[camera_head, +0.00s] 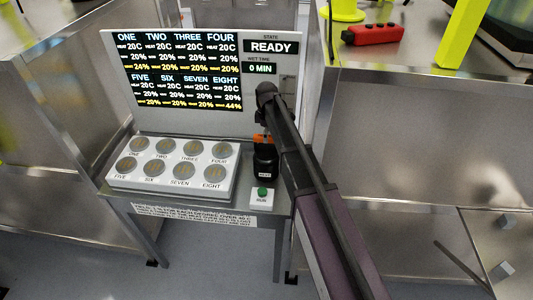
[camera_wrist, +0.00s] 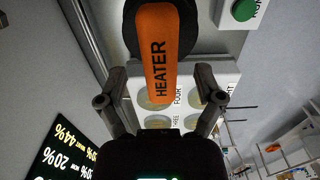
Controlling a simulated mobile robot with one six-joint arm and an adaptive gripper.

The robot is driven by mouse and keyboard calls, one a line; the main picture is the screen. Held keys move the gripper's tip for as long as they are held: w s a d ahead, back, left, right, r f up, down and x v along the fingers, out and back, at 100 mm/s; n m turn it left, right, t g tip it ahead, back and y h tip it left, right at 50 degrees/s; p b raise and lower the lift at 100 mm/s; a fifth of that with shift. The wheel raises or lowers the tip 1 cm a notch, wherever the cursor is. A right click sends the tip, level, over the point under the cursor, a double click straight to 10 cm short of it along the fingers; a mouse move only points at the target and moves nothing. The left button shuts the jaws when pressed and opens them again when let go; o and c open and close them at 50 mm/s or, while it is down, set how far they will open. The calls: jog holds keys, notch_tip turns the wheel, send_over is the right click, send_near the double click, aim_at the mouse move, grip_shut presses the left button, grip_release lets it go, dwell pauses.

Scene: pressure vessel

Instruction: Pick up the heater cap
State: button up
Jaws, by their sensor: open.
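The heater cap shows in the wrist view as an orange bar (camera_wrist: 157,60) lettered HEATER, on a dark round body (camera_wrist: 185,30). In the head view a little of its orange (camera_head: 262,138) shows above a black cylinder (camera_head: 265,163) on the small table; my arm and gripper hide part of it. My gripper (camera_wrist: 160,76) is open, one finger on each side of the orange bar in the picture, with gaps between fingers and bar. I cannot tell whether the fingertips are level with the bar.
A white block with several numbered round wells (camera_head: 172,165) stands left of the black cylinder. A green RUN button (camera_head: 262,191) is just in front. A display panel (camera_head: 190,75) reading READY rises behind. Metal benches flank the table; a red object (camera_head: 373,34) lies on the right one.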

aim_at(266, 147)
jog(key=shift+f+b, duration=0.6)
jog(key=shift+f, duration=0.35)
jog(key=shift+f, duration=0.2)
dwell(0.5)
grip_shut()
dwell(0.4)
